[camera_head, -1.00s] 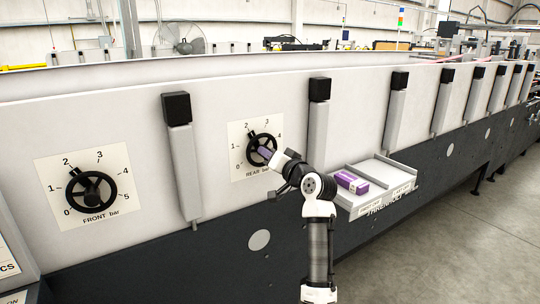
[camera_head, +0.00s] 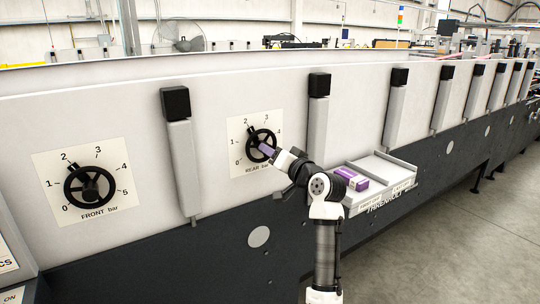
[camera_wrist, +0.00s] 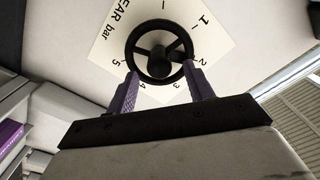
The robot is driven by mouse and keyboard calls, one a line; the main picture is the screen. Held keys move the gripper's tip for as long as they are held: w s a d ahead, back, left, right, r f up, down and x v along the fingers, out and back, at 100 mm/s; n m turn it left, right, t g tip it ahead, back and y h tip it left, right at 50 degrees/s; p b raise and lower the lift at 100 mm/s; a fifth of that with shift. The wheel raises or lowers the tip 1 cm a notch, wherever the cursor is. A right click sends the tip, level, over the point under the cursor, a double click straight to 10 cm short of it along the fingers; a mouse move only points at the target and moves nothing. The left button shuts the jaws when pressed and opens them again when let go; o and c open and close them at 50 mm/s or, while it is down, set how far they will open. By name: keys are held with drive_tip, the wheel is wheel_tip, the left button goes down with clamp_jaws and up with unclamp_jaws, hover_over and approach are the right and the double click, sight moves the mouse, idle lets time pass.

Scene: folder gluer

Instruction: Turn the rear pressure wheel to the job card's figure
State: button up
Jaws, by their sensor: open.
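The rear pressure wheel (camera_head: 262,139) is a black spoked handwheel on a white dial plate (camera_head: 239,163) marked REAR bar. In the head view a dark pointer at its rim is near the 2. In the wrist view the wheel (camera_wrist: 160,75) shows with its plate upside down, the figures 1 to 5 visible around it. My gripper (camera_head: 268,150) is at the wheel's lower right in the head view. In the wrist view its purple fingers (camera_wrist: 159,88) are apart, one each side of the wheel's near rim; contact is unclear. No job card figure is readable.
The front wheel (camera_head: 90,187), marked FRONT bar, is at the left, its pointer near 2. Grey posts with black caps (camera_head: 319,88) flank the rear dial. A tray (camera_head: 398,178) with a purple and white carton (camera_head: 352,179) juts out at the right. Floor is open at the right.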

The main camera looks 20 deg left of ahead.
drive_tip(key=b+v, duration=0.3)
drive_tip(key=v, duration=0.8)
drive_tip(key=shift+f, duration=0.1)
